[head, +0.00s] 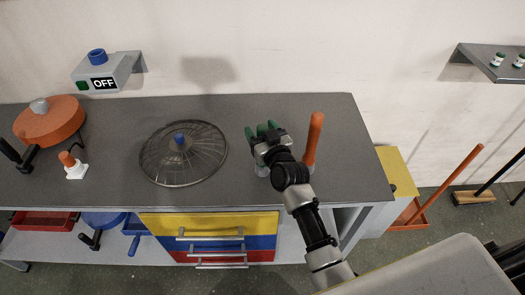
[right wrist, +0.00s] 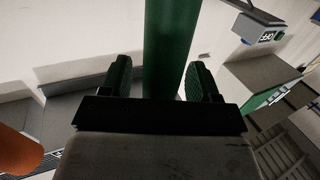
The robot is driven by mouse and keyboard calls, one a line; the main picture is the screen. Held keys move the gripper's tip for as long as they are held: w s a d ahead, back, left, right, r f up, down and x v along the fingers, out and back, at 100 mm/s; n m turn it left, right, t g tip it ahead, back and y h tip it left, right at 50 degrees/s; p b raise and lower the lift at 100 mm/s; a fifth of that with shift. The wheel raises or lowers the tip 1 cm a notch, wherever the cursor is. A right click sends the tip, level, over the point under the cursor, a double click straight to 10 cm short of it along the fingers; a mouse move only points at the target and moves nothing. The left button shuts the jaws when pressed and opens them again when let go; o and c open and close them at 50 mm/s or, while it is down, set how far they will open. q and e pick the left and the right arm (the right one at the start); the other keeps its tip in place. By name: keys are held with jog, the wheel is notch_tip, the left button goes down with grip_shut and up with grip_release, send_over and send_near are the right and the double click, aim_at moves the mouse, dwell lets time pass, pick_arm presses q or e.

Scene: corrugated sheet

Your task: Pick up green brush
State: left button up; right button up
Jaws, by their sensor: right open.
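The green brush shows as a green upright handle (right wrist: 172,45) in the right wrist view, standing between my two green finger pads. In the head view its top (head: 262,130) shows as a small green piece between the fingers, and the rest is hidden by my gripper. My right gripper (head: 263,133) is open around the handle, near the right part of the grey counter. In the right wrist view gaps show between the handle and the pads of the right gripper (right wrist: 160,80). My left gripper is not in view.
An orange upright handle (head: 314,135) stands just right of my right gripper. A round wire grille (head: 160,158) lies on the grey counter (head: 100,185). An orange round object (head: 50,122) and a white-based orange item (head: 73,166) are at the left.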

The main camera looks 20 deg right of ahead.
jog(key=shift+w+a+f, duration=0.1)
jog(key=shift+w, duration=0.45)
jog(key=shift+s, duration=0.1)
jog(key=shift+c, duration=0.9)
jog(key=c, duration=0.8)
